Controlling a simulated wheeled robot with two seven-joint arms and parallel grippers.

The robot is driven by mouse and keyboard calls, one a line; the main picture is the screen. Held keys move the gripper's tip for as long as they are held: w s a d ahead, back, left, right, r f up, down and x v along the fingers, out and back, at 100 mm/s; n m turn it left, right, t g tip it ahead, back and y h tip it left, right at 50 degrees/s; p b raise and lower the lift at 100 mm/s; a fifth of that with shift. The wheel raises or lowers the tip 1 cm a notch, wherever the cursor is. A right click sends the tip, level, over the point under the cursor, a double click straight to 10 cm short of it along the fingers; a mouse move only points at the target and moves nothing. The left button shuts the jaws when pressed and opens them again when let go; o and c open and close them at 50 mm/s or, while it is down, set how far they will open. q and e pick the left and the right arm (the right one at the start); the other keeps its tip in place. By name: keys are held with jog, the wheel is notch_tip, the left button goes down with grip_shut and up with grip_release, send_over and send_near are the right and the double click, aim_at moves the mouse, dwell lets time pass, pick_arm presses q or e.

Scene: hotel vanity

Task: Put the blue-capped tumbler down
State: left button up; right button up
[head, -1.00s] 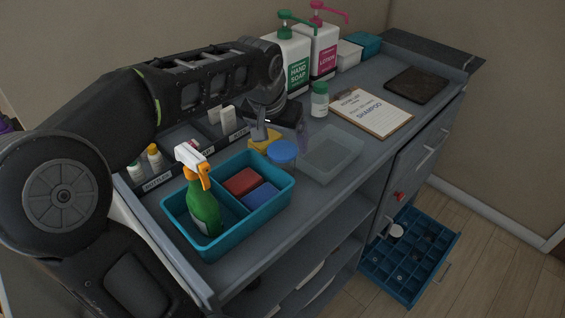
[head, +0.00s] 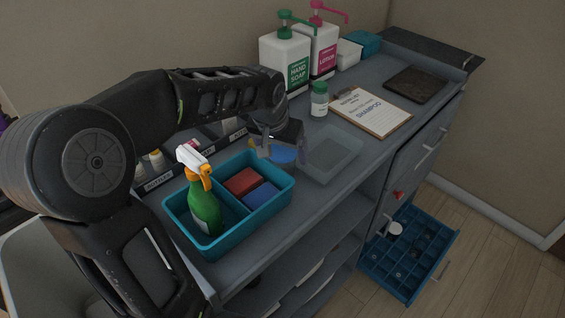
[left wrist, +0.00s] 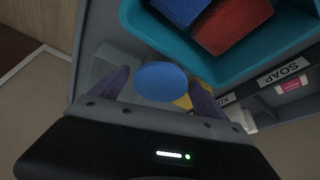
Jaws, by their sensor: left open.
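The blue-capped tumbler (head: 284,156) stands on the grey vanity top between the teal caddy and a clear tray. In the head view my gripper hides much of it; its blue cap shows. My left gripper (head: 278,148) is over the tumbler, coming from behind. In the left wrist view the round blue cap (left wrist: 162,82) lies between the two spread purplish fingers (left wrist: 160,92). The fingers are open, with a gap visible at the cap's left; I cannot tell whether either touches the tumbler body. My right gripper is not in view.
The teal caddy (head: 224,243) holds a green spray bottle (head: 205,207), a red block and a blue block. The clear tray (head: 330,154) is right of the tumbler. A blue drawer (head: 408,252) is open below.

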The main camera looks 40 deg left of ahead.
pick_arm(q)
jog(key=shift+c, duration=0.4)
jog(key=c, duration=1.7)
jog(key=shift+c, duration=0.2)
jog(key=shift+r, duration=0.2)
notch_tip(320, 180, up, 10)
jog(key=shift+f+b, duration=0.1)
jog(key=shift+b, duration=0.35)
